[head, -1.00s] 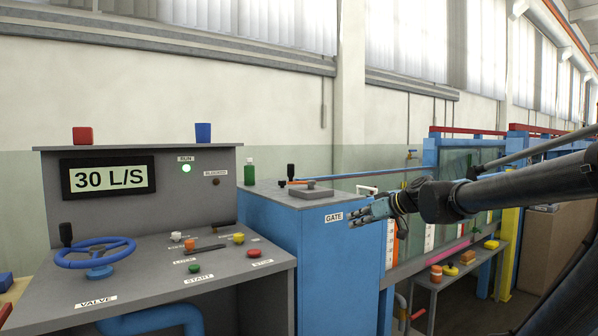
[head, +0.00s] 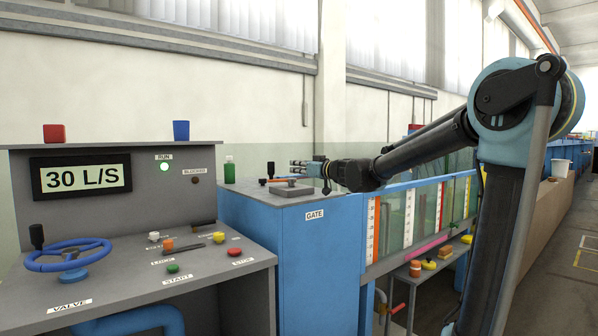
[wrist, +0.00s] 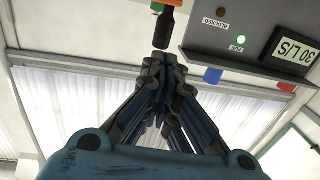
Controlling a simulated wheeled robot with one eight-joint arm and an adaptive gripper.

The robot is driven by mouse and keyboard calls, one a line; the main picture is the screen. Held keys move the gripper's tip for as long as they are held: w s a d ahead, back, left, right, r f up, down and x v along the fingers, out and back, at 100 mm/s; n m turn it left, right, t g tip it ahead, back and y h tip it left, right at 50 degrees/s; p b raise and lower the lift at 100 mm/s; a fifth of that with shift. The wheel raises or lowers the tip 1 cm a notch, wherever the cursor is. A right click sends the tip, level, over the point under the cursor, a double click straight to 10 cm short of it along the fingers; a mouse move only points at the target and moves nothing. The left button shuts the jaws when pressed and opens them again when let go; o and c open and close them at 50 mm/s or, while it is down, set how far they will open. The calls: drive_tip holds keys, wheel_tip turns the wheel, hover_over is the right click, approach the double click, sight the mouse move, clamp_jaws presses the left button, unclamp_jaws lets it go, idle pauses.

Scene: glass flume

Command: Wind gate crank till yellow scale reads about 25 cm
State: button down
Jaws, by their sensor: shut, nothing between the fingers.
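The gate crank has an upright black handle (head: 270,169) and an orange arm. It stands on top of the blue cabinet (head: 290,255) labelled GATE. My gripper (head: 293,167) is just right of the handle, level with it, with its fingers shut and empty. In the wrist view the handle (wrist: 163,30) lies right beyond my gripper's fingertips (wrist: 161,58); I cannot tell whether they touch. The yellow scale (head: 467,197) is a narrow strip on the flume glass at the right, too small to read. Other strips are orange, white and red.
A green bottle (head: 229,170) stands left of the crank. The control desk (head: 215,260) at the left bears a blue valve wheel (head: 68,255) and several buttons. Its display (head: 81,177) reads 30 L/S, and the RUN lamp (head: 164,167) is lit green.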

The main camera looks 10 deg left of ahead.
drive_tip(key=x, duration=1)
drive_tip(key=shift+w+a, duration=0.15)
drive_tip(key=shift+w+a, duration=0.35)
drive_tip(key=shift+a, duration=0.15)
drive_tip(key=shift+s+d, duration=0.1)
